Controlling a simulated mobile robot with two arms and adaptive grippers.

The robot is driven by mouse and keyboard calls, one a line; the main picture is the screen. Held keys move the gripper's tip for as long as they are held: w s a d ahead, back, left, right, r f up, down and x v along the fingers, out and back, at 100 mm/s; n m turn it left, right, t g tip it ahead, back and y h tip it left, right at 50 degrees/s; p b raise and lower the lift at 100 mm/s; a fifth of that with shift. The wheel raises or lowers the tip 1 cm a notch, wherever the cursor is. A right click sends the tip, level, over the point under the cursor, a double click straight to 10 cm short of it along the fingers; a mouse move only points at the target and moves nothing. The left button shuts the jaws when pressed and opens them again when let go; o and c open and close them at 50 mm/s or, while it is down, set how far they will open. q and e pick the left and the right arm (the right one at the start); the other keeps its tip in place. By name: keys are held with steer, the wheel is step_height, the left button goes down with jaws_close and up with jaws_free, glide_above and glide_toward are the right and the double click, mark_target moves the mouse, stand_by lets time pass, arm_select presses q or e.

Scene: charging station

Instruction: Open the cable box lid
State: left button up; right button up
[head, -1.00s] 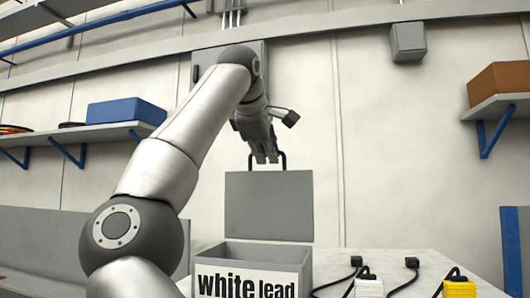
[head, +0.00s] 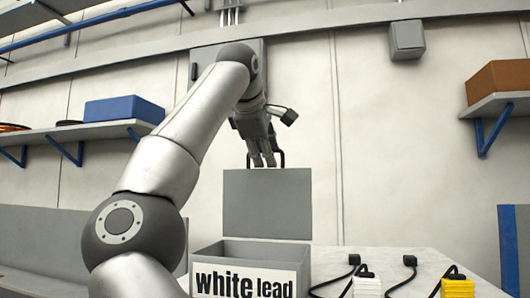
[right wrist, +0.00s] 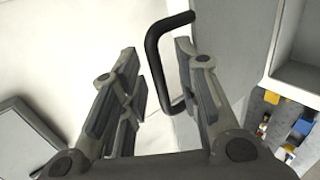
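The grey cable box (head: 262,247) stands on the table with a "white lead" label on its front. Its lid (head: 267,205) stands upright at the back, open, with a black handle (head: 282,158) on its top edge. My right gripper (head: 262,155) is at the handle with its fingers spread. In the right wrist view, my right gripper (right wrist: 160,85) is open, and the black handle (right wrist: 153,50) lies between its fingers, nearer the right-hand ones. I cannot tell whether it touches them. The box's inside is mostly hidden in the head view. My left gripper is not in view.
Right of the box, black-plugged cables (head: 354,260) and white (head: 367,287) and yellow (head: 457,287) blocks lie on the pale table (head: 385,262). Wall shelves hold a blue bin (head: 124,109) at left and a brown box (head: 495,82) at right.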

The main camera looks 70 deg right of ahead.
steer(key=v, duration=1.2)
steer(key=shift+d, duration=0.15)
